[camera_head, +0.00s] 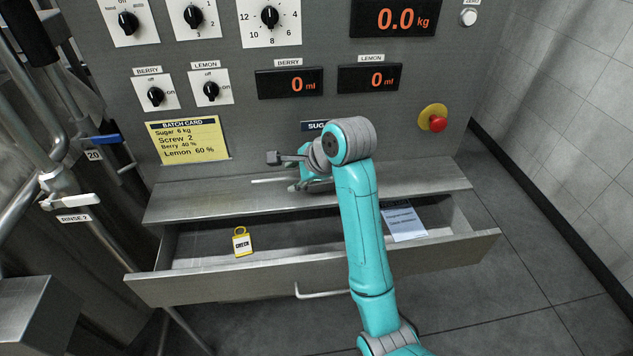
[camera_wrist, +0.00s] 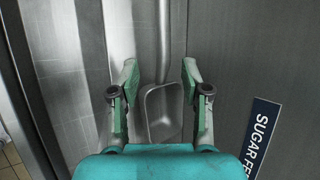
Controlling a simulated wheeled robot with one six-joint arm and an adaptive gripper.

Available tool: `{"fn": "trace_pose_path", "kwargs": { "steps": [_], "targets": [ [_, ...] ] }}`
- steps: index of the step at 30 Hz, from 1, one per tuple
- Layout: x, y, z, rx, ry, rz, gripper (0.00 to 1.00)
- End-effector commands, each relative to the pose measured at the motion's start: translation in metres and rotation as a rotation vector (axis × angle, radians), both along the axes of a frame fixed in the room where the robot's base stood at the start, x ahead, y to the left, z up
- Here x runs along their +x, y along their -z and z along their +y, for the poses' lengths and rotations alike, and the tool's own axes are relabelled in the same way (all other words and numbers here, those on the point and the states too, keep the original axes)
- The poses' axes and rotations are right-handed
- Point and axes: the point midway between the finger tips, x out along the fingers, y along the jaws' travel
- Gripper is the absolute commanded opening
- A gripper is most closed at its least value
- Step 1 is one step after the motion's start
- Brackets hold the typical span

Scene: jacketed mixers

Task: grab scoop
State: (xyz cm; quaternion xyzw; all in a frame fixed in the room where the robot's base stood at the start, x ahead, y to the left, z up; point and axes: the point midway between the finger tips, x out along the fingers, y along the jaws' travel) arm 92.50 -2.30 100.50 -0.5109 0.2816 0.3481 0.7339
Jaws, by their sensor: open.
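The metal scoop (camera_wrist: 163,112) shows in the wrist view between my fingers. Its hollow bowl is nearest and its straight handle (camera_wrist: 165,40) runs to the top of the picture. My gripper (camera_wrist: 159,75) is open, with one green-padded finger on each side of the scoop; I cannot tell whether the right finger touches it. In the head view my gripper (camera_head: 300,186) is low over the steel ledge (camera_head: 220,202), in front of the panel. A thin piece of the scoop handle (camera_head: 268,181) sticks out to its left; my arm hides the rest.
A red emergency button (camera_head: 437,123) is right of my arm. Knobs and displays fill the panel above. Pipes with handles (camera_head: 70,200) stand at the left.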

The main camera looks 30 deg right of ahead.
Motion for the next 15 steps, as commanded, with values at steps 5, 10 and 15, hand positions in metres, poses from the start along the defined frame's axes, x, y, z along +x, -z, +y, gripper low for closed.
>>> {"fn": "trace_pose_path", "kwargs": {
  "steps": [5, 10, 15],
  "targets": [
    [0.008, 0.008, 0.003, -0.001, 0.0, 0.002, 0.47],
    [0.025, 0.025, 0.008, -0.001, -0.001, 0.003, 0.47],
    [0.035, 0.037, 0.012, -0.001, -0.001, 0.0, 0.47]
  ]
}}
